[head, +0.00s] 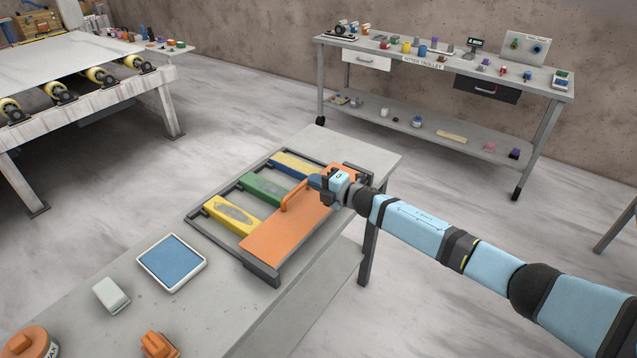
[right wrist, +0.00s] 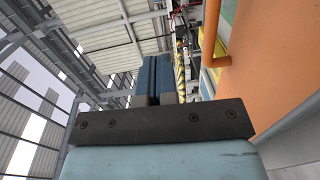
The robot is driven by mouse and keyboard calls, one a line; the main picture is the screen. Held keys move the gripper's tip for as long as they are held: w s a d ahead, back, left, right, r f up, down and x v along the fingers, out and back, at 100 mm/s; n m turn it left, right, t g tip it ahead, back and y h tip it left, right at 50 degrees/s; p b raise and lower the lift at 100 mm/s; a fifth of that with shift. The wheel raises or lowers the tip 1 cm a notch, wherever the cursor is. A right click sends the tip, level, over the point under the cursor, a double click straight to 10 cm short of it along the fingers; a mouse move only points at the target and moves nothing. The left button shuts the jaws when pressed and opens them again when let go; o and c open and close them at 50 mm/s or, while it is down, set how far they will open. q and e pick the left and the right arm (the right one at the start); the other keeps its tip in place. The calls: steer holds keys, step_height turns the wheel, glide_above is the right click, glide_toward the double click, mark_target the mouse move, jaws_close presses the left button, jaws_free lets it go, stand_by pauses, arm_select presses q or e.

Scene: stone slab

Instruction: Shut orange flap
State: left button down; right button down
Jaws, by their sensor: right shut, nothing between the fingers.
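The orange flap (head: 285,235) is a long panel along the right side of a dark grey frame on the slab-like table. Its raised orange handle (head: 296,193) stands on the left side. My right gripper (head: 316,182) is shut and empty, over the far part of the flap near the handle; I cannot tell whether it touches. In the right wrist view the shut blue fingers (right wrist: 157,75) point away, with the orange flap (right wrist: 275,60) and its handle (right wrist: 212,45) close at the right. Whether the flap lies fully flat is unclear. My left gripper is not in view.
Yellow and green panels (head: 264,189) lie in the frame (head: 191,216) beside the flap. A blue-topped tray (head: 171,263), a pale block (head: 111,294) and orange items (head: 158,345) are on the near table. A loaded trolley (head: 400,58) stands behind; floor lies between.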

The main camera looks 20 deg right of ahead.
mark_target(301, 201)
steer(key=shift+w+a+f+b, duration=0.95)
steer(key=shift+w+f+b, duration=0.2)
steer(key=shift+w+b, duration=0.1)
steer(key=shift+w+a+f+b, duration=0.7)
steer(key=shift+w+f+b, duration=0.15)
steer(key=shift+f+b, duration=0.3)
steer(key=shift+r, duration=0.1)
